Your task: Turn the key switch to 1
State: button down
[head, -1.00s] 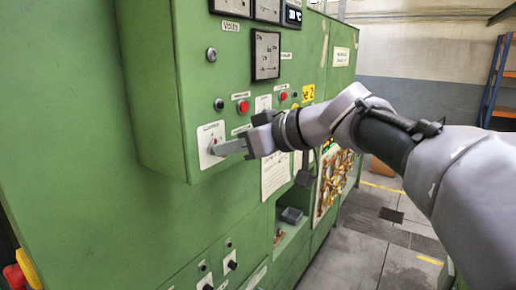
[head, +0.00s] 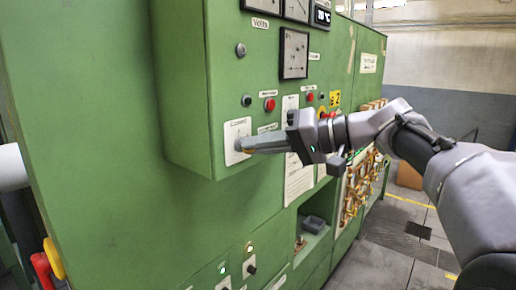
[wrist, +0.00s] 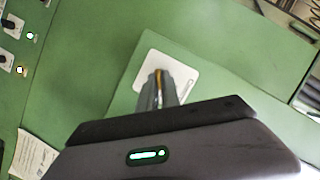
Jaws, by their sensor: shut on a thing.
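The key switch's white plate (head: 234,131) is on the lower front face of the green cabinet box. My gripper (head: 246,148) reaches in from the right, its fingertips at the plate. The fingers are shut on the key switch, which they mostly hide. In the wrist view the plate (wrist: 183,72) lies just beyond the gripper (wrist: 158,82), and a thin orange-brown strip shows between the fingers. The switch's position marks are too small to read.
A red button (head: 269,104) and a black knob (head: 246,101) sit above the plate. Gauges (head: 294,54) are higher up. On the lower panel, a greenish-white lamp (head: 222,267) and a yellowish lamp (head: 249,246) are lit. Floor (head: 385,265) is open at the right.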

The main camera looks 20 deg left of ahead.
jog(key=shift+f+m+g+y, duration=0.1)
jog(key=shift+m+g+y, duration=0.2)
jog(key=shift+m, duration=0.4)
jog(key=shift+b, duration=0.3)
jog(key=c, duration=1.6)
grip_release()
jog(key=shift+o, duration=0.2)
jog(key=shift+d, duration=0.1)
jog(key=d+r+b, duration=0.2)
jog(key=d+r, duration=0.1)
jog(key=d, duration=1.4)
jog(key=shift+s+r, duration=0.15)
jog(key=shift+s, duration=0.2)
